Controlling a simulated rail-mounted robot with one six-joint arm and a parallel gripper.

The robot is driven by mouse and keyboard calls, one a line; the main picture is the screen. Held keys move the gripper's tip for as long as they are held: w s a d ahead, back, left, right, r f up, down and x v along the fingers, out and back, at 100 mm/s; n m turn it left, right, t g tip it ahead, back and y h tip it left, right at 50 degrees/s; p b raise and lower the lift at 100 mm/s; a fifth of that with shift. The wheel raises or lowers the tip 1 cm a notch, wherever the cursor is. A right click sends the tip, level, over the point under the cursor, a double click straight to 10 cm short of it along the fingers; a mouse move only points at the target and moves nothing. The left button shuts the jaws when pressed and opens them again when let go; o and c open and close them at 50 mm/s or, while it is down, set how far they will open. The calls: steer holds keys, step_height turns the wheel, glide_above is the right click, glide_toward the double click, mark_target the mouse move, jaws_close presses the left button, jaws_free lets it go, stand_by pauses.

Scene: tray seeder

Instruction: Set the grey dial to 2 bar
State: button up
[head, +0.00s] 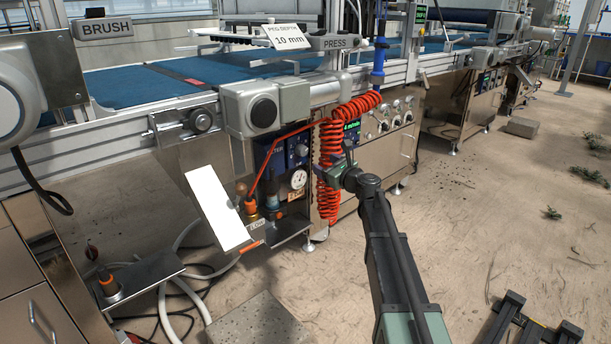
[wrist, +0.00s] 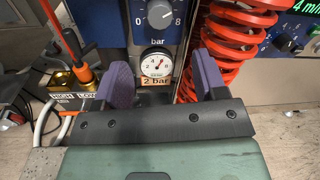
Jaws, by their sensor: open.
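The grey dial (wrist: 160,14) shows at the top of the wrist view, on a blue panel with a scale marked 0 at left and 8 at right and "bar" below. Its top is cut off, and I cannot tell its exact setting. Below it is a round white gauge (wrist: 155,63), whose reading is too small to be sure of. A "2 bar" label (wrist: 155,82) sits under the gauge. My gripper (wrist: 163,75) is open and empty, its purple fingers on either side of the gauge in the picture, below the dial. In the head view, my gripper (head: 337,172) is right of the gauge (head: 299,179).
A red coiled hose (wrist: 240,45) hangs close to the right finger; it also shows in the head view (head: 330,170). A brass fitting with an orange part (wrist: 78,80) stands at left. A white sloping panel (head: 216,208) stands left of the gauge.

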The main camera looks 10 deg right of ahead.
mark_target(304, 152)
steer(key=x, duration=1)
steer(key=shift+w+a+r, duration=0.25)
steer(key=shift+w, duration=0.1)
steer(key=c, duration=0.9)
